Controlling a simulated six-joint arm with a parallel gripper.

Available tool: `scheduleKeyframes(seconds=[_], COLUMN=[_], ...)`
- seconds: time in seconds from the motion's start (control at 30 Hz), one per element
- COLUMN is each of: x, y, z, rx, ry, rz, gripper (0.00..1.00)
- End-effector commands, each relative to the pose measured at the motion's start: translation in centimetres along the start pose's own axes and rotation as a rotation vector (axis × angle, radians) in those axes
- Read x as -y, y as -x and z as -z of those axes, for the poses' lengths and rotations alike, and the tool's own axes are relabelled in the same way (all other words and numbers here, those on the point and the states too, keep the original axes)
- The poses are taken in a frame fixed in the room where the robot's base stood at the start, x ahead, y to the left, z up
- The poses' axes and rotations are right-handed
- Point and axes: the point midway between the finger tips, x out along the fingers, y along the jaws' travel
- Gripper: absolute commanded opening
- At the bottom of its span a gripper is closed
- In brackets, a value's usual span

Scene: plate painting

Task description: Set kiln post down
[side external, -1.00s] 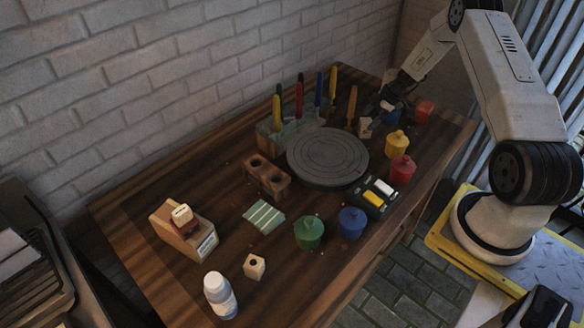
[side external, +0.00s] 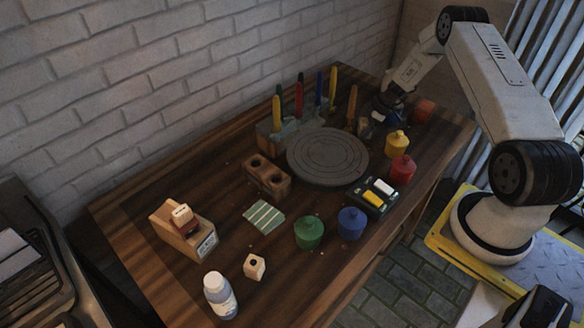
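A small pale block with a dark hole in its top (side external: 254,266), which looks like a kiln post, sits on the front left part of the wooden table. My gripper (side external: 372,122) is low over the far right of the table, behind the round grey turntable (side external: 328,157). Its fingers are small and dark in this view. A small greyish piece (side external: 364,126) shows at the fingertips; I cannot tell whether it is a finger or a second post. Whether the fingers are open or shut does not show.
Yellow (side external: 396,144), red (side external: 402,170), blue (side external: 351,223) and green (side external: 309,232) jars stand around the turntable. A tool rack (side external: 285,135) is behind it.

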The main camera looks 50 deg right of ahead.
Motion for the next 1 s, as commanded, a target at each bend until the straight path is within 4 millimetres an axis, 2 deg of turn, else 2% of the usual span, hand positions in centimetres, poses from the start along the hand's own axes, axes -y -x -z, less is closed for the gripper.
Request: scheduleKeyframes(seconds=[0.03,0.2,0.27,0.3,0.73,1.0], x=[0.0,0.0,0.0,0.0,0.0,-0.1], y=[0.0,0.0,0.0,0.0,0.4,2.3], z=[0.0,0.0,0.0,0.0,0.2,1.3], rx=[0.000,0.000,0.000,0.000,0.000,0.000], ry=[0.000,0.000,0.000,0.000,0.001,0.002], rz=[0.000,0.000,0.000,0.000,-0.001,-0.002], gripper=[0.78,0.24,0.05,0.00,0.00,0.00])
